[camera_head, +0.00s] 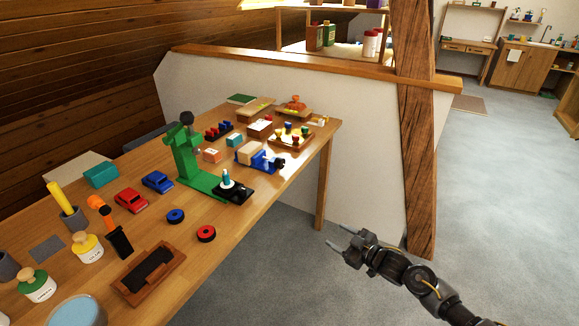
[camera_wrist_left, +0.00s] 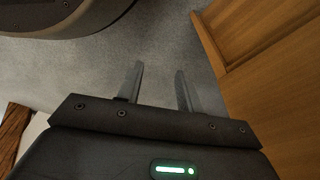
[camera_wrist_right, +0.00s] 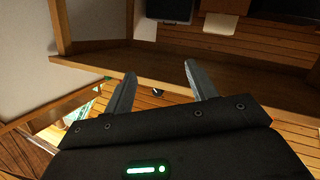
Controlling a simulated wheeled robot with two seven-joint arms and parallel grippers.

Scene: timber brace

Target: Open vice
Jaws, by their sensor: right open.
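The vice (camera_head: 270,162) is small and blue, and stands on the wooden workbench (camera_head: 300,165) near its right edge, with a dark handle at its right end. A pale wooden block (camera_head: 250,152) sits at its left part; I cannot tell how far apart the jaws are or whether they touch the block. My right gripper (camera_head: 338,238) is open and empty beyond the bench's right edge, apart from the vice; its fingers also show in the right wrist view (camera_wrist_right: 160,85). My left gripper (camera_wrist_left: 158,85) is open and empty over grey floor, outside the head view.
A green press (camera_head: 185,155) stands left of the vice, and a tray of coloured pegs (camera_head: 290,138) lies behind it. Toy cars, jars and other small items crowd the bench. A timber post (camera_head: 416,150) and low wall stand behind. Carpet on the right is clear.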

